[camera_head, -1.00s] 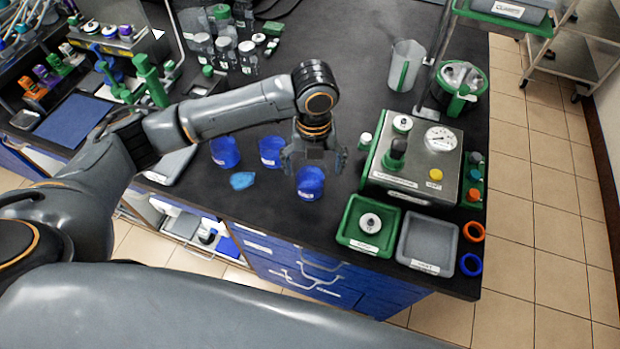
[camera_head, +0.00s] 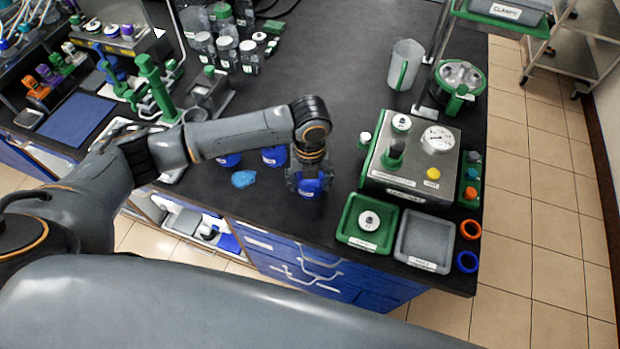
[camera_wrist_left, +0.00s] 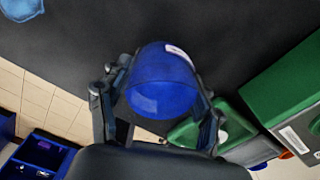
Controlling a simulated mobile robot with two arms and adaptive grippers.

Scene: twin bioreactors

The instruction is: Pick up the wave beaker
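A blue beaker with a white label (camera_head: 309,187) stands near the front edge of the black bench. Its label is too small to read, so I cannot confirm that it is the wave beaker. My left gripper (camera_head: 307,178) is down around it. In the left wrist view the blue beaker (camera_wrist_left: 162,85) sits between the two fingers of my left gripper (camera_wrist_left: 155,100), which are spread on either side; I see no clear grip. Two more blue beakers, one on the left (camera_head: 229,160) and one nearer (camera_head: 273,157), are partly hidden by my left arm. My right gripper is out of view.
A blue crumpled item (camera_head: 243,179) lies left of the gripper. A green tray (camera_head: 347,232), a grey tray (camera_head: 402,245) and a steel device (camera_head: 412,178) stand to the right. The bench front edge is close. The bench behind the gripper is clear.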

